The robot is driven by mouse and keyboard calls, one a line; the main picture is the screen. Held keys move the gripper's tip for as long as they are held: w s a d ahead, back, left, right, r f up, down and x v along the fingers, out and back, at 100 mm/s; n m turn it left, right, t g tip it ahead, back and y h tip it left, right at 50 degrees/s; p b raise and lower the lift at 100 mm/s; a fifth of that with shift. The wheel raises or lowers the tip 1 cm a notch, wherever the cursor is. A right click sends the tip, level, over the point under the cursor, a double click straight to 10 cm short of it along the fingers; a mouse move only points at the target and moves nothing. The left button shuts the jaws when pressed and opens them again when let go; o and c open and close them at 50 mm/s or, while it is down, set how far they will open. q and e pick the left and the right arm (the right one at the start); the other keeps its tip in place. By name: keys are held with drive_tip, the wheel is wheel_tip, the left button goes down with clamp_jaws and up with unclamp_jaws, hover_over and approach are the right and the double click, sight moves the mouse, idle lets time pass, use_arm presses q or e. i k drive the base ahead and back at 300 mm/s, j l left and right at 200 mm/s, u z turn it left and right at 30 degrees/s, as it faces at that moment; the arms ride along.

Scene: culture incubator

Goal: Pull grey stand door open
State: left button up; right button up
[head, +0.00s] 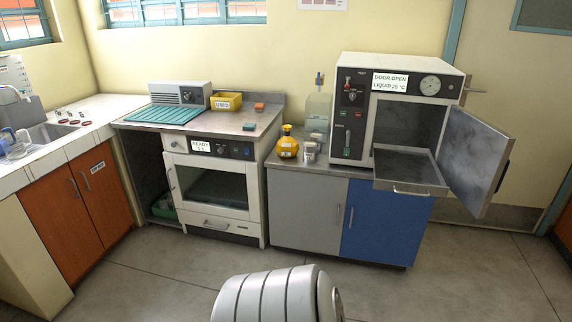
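The stand (290,171) below the incubator has a grey door (302,214) on its left half. The grey door looks shut, flush with the stand front. Its vertical handle (338,214) is at its right edge, near the middle of the stand. Beside it is a blue door (385,222) with its own handle (351,217), also shut. Neither gripper is in the head view. A rounded grey segmented part at the bottom middle appears to be mine.
The incubator (350,110) on the stand has its door (474,158) swung open to the right and a tray (408,187) pulled out above the blue door. A white oven (212,187) stands left. A yellow bottle (288,147) sits on the stand. Floor before the stand is mostly clear.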

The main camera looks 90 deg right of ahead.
sight(306, 210)
drive_tip(key=z, duration=2.9)
